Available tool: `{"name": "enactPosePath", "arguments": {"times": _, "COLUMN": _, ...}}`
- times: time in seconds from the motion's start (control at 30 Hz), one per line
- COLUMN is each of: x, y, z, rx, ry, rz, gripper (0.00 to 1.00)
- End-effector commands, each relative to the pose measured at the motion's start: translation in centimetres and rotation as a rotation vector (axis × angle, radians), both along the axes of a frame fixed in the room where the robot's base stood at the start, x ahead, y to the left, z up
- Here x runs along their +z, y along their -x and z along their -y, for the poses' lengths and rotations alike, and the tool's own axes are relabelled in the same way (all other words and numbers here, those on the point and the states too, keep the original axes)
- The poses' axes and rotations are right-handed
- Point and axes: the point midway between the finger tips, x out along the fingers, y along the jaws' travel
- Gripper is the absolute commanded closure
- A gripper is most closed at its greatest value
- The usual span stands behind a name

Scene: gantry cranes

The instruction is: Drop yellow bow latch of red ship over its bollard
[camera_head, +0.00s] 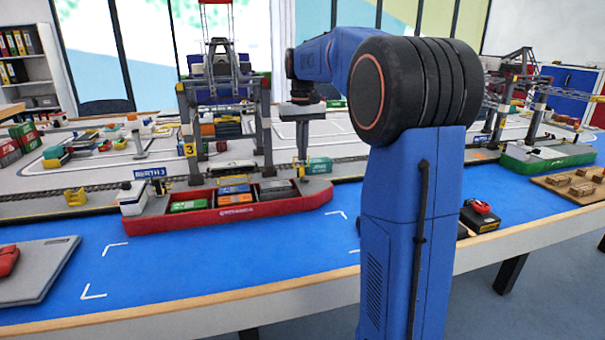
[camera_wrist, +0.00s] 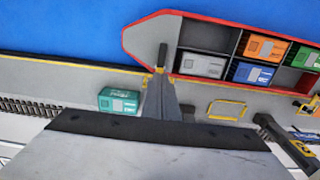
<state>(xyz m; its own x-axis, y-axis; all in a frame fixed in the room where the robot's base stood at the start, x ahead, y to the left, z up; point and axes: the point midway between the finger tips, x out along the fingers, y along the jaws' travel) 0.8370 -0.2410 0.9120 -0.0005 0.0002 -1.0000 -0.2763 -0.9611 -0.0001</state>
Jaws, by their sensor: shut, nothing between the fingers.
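The red ship (camera_head: 235,212) lies along the quay with its bow to the right. In the wrist view its grey bow deck with red rim (camera_wrist: 150,38) points left. My gripper (camera_head: 302,156) is shut and empty, pointing down over the quay side of the bow. In the wrist view the narrow closed fingers (camera_wrist: 162,60) reach over the bow edge. A small yellow piece (camera_wrist: 148,78) shows beside them at the quay edge; I cannot tell whether it is the bow latch or its bollard. The fingers hide part of this spot.
A teal container (camera_wrist: 119,101) stands on the quay close to the fingers. A yellow frame (camera_wrist: 227,110) lies on the other side. The grey crane (camera_head: 262,130) rises over the ship's middle. Blue water surface is open in front.

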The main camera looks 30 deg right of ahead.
Motion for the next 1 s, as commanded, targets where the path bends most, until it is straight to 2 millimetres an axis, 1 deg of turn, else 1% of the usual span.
{"name": "enactPosePath", "arguments": {"times": 0.13, "x": 0.0, "y": -0.6, "z": 0.2, "rx": 0.0, "ry": 0.0, "rz": 0.0, "gripper": 1.0}}
{"name": "enactPosePath", "arguments": {"times": 0.33, "x": -0.1, "y": -0.6, "z": 0.2, "rx": 0.0, "ry": 0.0, "rz": 0.0, "gripper": 1.0}}
{"name": "enactPosePath", "arguments": {"times": 1.0, "x": -1.1, "y": -2.4, "z": 0.7, "rx": 0.0, "ry": 0.0, "rz": 0.0, "gripper": 1.0}}
